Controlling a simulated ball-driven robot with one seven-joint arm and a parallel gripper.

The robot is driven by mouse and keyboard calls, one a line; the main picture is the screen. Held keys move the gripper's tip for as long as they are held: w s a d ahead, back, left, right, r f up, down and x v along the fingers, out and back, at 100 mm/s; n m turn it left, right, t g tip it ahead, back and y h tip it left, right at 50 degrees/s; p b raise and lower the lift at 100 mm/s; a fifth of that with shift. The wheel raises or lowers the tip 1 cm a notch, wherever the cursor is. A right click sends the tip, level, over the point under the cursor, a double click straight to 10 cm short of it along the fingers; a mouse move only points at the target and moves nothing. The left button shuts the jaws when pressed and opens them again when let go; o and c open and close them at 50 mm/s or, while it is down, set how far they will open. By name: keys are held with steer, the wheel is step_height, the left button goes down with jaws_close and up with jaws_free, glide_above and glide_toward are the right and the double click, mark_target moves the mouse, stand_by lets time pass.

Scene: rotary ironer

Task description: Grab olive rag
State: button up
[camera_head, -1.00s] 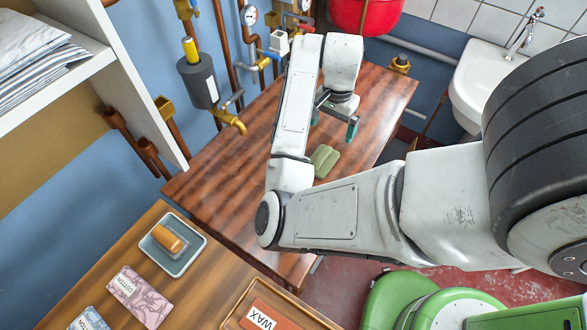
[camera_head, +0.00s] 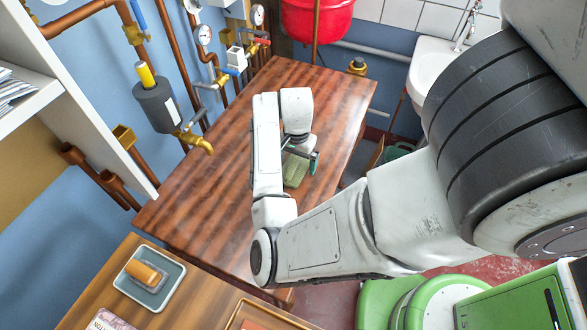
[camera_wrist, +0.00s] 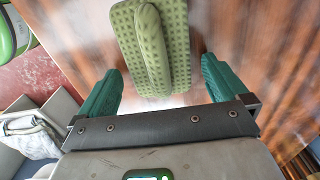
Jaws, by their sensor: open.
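The olive rag (camera_wrist: 178,50) is a folded green dotted cloth with a raised fold along its middle. It lies on the wooden table (camera_head: 215,150), and in the head view the rag (camera_head: 295,170) is partly hidden by my arm. My gripper (camera_wrist: 160,85) is open, with its two green fingers apart. In the wrist view the rag lies ahead of and between the fingers, its near end close to the fingertip line. Nothing is held. In the head view my gripper (camera_head: 300,158) is right over the rag, with one finger showing at its right side.
Brass taps and pipes (camera_head: 195,140) with a dark cylinder (camera_head: 160,105) line the wall left of the table. A nearer wooden counter (camera_head: 190,300) holds a grey tray (camera_head: 175,288) with an orange item. A red vessel (camera_head: 318,18) is behind. The table's left half is clear.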

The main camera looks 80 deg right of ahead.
steer(key=shift+c, duration=0.3)
steer(key=c, duration=1)
